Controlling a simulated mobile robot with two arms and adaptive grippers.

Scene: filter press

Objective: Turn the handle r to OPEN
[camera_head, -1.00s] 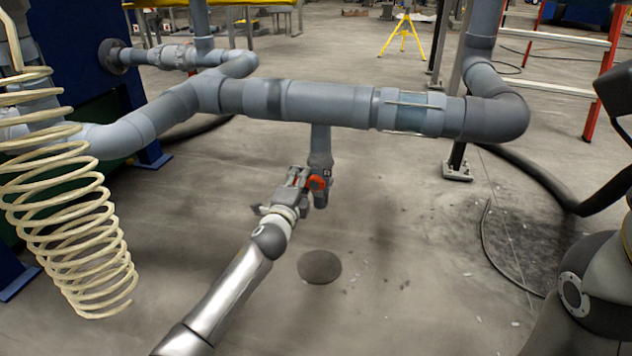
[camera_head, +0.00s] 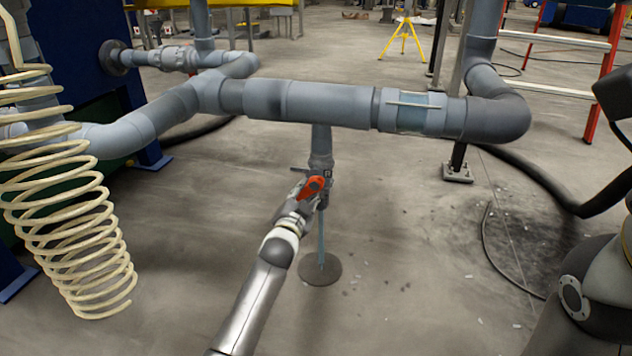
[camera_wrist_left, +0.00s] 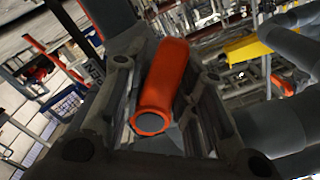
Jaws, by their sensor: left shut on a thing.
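The orange-red handle r (camera_head: 312,186) sits on a small valve on the grey vertical branch pipe (camera_head: 321,145) under the large horizontal pipe. In the head view the handle slants down to the left, toward my left gripper (camera_head: 301,198). In the left wrist view the handle (camera_wrist_left: 165,85) lies between the two fingers of the left gripper (camera_wrist_left: 158,115), which is shut on it. A thin bluish stream (camera_head: 321,235) runs from below the valve down to the floor. My right gripper is not in view.
The large grey pipe (camera_head: 330,104) with a clear section (camera_head: 412,112) crosses above. A cream coiled hose (camera_head: 75,225) hangs at the left. A dark round drain (camera_head: 320,271) is in the floor below the valve. The floor around it is mostly clear.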

